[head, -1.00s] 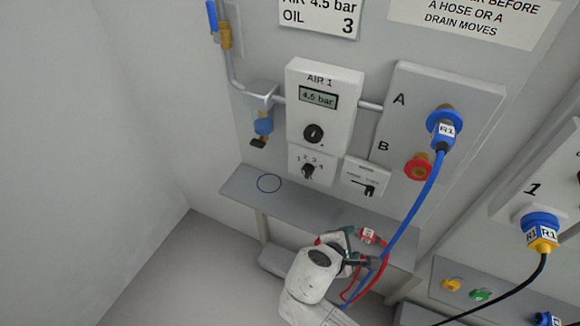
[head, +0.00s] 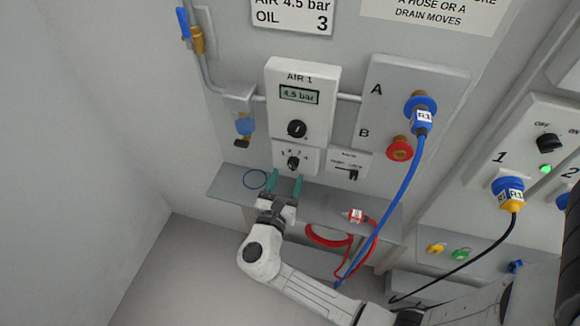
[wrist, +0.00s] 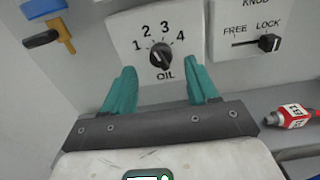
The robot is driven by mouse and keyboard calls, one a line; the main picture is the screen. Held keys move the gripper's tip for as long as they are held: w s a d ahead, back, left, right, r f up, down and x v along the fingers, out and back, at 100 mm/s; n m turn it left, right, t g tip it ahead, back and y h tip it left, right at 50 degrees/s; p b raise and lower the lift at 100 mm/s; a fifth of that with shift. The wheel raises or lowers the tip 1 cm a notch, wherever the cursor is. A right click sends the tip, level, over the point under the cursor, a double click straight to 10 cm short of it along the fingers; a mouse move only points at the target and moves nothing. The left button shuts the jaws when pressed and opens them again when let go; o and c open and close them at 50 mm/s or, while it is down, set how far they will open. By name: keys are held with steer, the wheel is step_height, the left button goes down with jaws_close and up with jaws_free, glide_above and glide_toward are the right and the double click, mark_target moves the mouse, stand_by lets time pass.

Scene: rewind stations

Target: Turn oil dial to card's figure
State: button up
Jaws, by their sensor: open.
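The oil dial (wrist: 160,56) is a black knob on a white plate marked 1 to 4, with OIL below; it also shows in the head view (head: 293,163). I cannot tell surely which figure its pointer marks. The card (head: 292,14) at the top reads AIR 4.5 bar, OIL 3. My gripper (head: 285,180) is open and empty, just below and in front of the dial. In the wrist view its teal fingers (wrist: 162,78) stand apart on either side of the dial's lower edge, and the knob shows between them.
Right of the dial, the FREE/LOCK slider (wrist: 268,43) stands at LOCK. Above is the AIR 1 regulator (head: 302,75), reading 4.5 bar. The shelf (head: 228,187) below holds a blue ring (head: 255,179) and a red hose plug (head: 356,215). A blue hose (head: 398,195) hangs at right.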

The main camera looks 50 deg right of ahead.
mark_target(291, 168)
steer(key=shift+x, duration=2.15)
steer(key=shift+s, duration=0.1)
steer(key=c, duration=1)
